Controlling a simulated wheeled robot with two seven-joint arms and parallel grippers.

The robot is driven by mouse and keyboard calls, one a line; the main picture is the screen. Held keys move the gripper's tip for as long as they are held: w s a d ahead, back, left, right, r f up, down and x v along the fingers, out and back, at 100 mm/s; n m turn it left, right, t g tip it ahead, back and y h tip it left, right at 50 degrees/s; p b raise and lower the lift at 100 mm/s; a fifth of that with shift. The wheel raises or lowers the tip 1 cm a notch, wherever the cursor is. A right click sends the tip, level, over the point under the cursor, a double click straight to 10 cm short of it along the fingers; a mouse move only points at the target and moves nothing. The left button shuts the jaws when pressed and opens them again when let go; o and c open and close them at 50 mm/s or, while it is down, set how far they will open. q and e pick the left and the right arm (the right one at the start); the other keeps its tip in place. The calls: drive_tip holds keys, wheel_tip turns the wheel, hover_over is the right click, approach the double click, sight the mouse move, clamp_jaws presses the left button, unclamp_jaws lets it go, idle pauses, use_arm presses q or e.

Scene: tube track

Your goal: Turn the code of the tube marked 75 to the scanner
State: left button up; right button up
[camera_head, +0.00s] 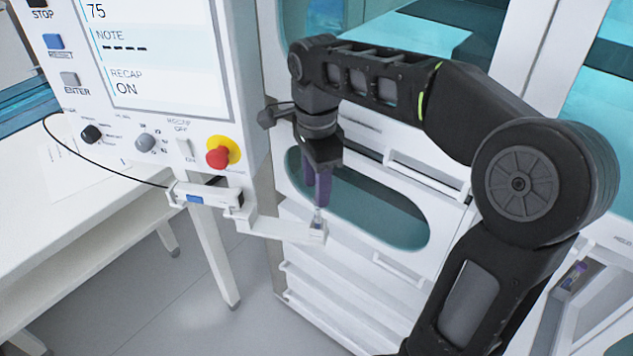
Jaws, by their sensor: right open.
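My right gripper (318,202) points down in front of the white cabinet, its purple fingers open just above the end of a white bracket. A small tube (318,216) stands upright at that bracket end (311,238), directly below the fingertips. The fingers hide its upper part, and its label and code are too small to read. A small white unit with a blue patch (196,198), possibly the scanner, sits at the bracket's left end under the panel. The screen (150,45) reads 75, a NOTE line of dashes and RECAP ON. My left gripper is out of view.
A control panel with a red emergency button (218,157) and knobs stands left of my gripper. A black cable crosses the white table (60,220). The cabinet with a dark oval window (400,222) is close behind.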

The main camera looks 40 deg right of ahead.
sight(317, 211)
drive_tip(key=shift+f+p, duration=0.4)
drive_tip(key=shift+f, duration=3.5)
clamp_jaws()
